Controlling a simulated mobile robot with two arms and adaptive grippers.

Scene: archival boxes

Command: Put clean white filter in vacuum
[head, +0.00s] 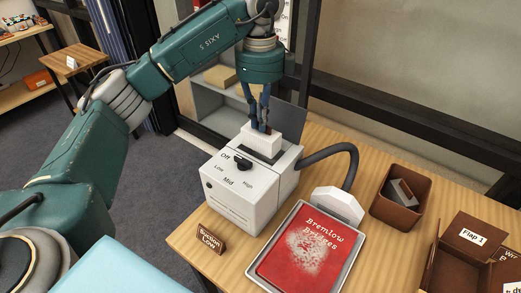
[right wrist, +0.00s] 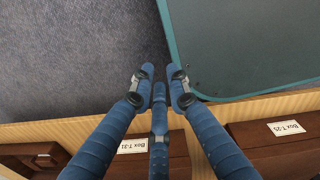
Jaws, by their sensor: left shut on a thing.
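My left gripper (head: 262,126) is shut on the clean white filter (head: 262,141), a pale block. It holds the filter from above at the dark opening in the top of the white vacuum (head: 244,197). The filter's lower part looks to be at or inside the opening; how deep it sits I cannot tell. The vacuum's lid (head: 287,120) stands raised behind the filter. The dial on the front (head: 243,163) points towards Off. My right gripper (right wrist: 159,77) shows in the right wrist view with its blue fingers apart and nothing between them.
A red book (head: 300,262) lies in a tray below the white nozzle (head: 338,205). A brown bin (head: 397,212) holds a dark grey piece. A "Suction Low" sign (head: 211,239) stands at the table's left edge. Brown boxes (right wrist: 275,147) lie below my right gripper.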

